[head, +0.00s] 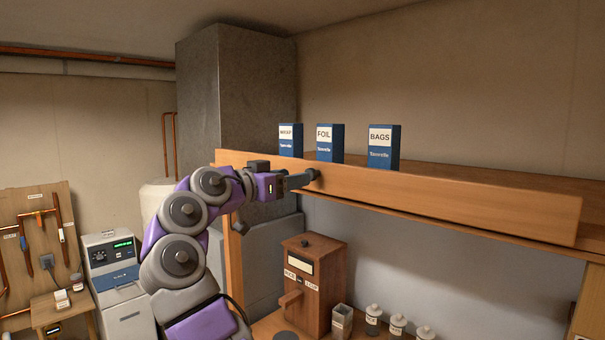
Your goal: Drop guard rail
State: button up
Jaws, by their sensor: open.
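The guard rail (450,197) is a long wooden board along the front of the high shelf, standing upright in front of the boxes. A small dark round knob (316,174) is on its face, left of the middle. My gripper (303,180) is open, with its fingers at or just beside the knob. I cannot tell whether they touch it. Three blue and white boxes stand on the shelf behind the rail: WRAP (290,140), FOIL (330,143) and BAGS (384,147). The rail hides their lower parts.
Below the shelf, a wooden dispenser (313,285), a grey container (342,322) and small white-lidded jars (373,320) stand on a wooden surface. A grey column (236,90) rises behind my arm. A tool board (35,240) and a grey machine (112,260) are at left.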

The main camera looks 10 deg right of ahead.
aim_at(316, 178)
jog(key=shift+p+x, duration=0.35)
jog(key=shift+x, duration=1.9)
jog(key=shift+s+r, duration=0.1)
grip_shut()
